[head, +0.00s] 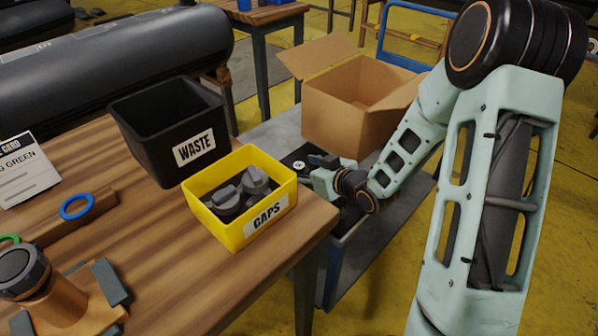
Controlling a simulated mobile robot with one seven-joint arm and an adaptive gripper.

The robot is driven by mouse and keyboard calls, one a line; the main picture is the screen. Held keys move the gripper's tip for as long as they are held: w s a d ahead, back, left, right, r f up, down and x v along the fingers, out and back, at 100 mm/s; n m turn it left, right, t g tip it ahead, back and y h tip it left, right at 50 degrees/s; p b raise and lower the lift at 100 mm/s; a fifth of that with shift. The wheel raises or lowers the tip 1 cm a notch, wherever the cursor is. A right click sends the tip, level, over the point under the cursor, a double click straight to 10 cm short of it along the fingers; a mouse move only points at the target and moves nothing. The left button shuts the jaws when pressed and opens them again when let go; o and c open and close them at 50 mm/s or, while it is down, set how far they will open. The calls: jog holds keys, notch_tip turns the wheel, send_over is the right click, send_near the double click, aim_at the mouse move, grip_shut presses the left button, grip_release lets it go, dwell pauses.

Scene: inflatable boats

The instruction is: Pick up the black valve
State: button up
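A round black valve-like part (22,270) sits on a brown wooden fixture (70,306) at the lower left of the table, partly cut off by the picture edge. Several dark caps (238,192) lie in a yellow bin (222,237) labelled CAPS. My gripper (312,166) is past the table's right edge, behind the yellow bin and beside the cardboard box, far from the fixture. A small dark object with a pale round spot (297,165) shows close to the fingers. Whether they touch it, or are open or shut, is unclear.
A black WASTE bin (150,136) stands behind the yellow bin. A blue ring (77,206) and a green ring (8,239) lie near the fixture, with a card (25,172) behind. An open cardboard box (341,123) stands on a grey cart (280,128) at the right.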

jog(key=c, duration=1.1)
jog(key=shift+r, duration=0.1)
